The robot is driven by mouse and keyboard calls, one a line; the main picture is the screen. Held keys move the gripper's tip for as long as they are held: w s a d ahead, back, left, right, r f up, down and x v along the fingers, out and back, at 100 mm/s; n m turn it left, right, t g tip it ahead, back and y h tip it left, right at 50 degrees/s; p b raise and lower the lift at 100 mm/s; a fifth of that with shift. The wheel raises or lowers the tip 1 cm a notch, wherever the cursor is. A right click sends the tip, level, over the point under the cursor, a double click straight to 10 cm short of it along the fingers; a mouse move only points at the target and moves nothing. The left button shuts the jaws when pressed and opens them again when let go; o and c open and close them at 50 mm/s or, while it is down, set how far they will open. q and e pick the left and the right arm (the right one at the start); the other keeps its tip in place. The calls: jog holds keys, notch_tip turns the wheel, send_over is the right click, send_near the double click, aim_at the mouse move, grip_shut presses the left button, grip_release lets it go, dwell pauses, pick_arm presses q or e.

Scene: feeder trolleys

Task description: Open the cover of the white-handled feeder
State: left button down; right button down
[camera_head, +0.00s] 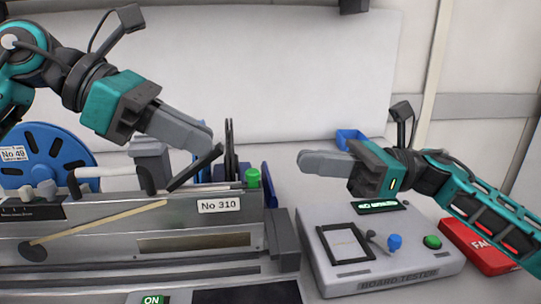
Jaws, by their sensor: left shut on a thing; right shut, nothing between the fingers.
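The white-handled feeder (95,238) stands at the lower left, grey, with a label "No 310" on its side. Its white handle (106,171) lies along the top at the left. A dark bar (190,170), seemingly part of the cover, slants up to the right from the feeder's top. My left gripper (208,142) reaches down from the upper left and is shut on the upper end of this bar; the exact contact is partly hidden. My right gripper (300,163) is shut and empty, pointing left above the board tester, apart from the feeder.
A blue reel (75,155) labelled "No 49" stands at the far left. A green knob (252,178) stands at the feeder's right end. The board tester (325,278) is at right, beside a red box (480,250). A blue bin (352,137) is behind.

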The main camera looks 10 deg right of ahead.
aim_at(251, 169)
jog(key=a, duration=0.3)
jog(key=a+r, duration=0.1)
jog(key=a, duration=0.5)
jog(key=shift+a+r, duration=0.25)
jog(key=shift+r, duration=0.05)
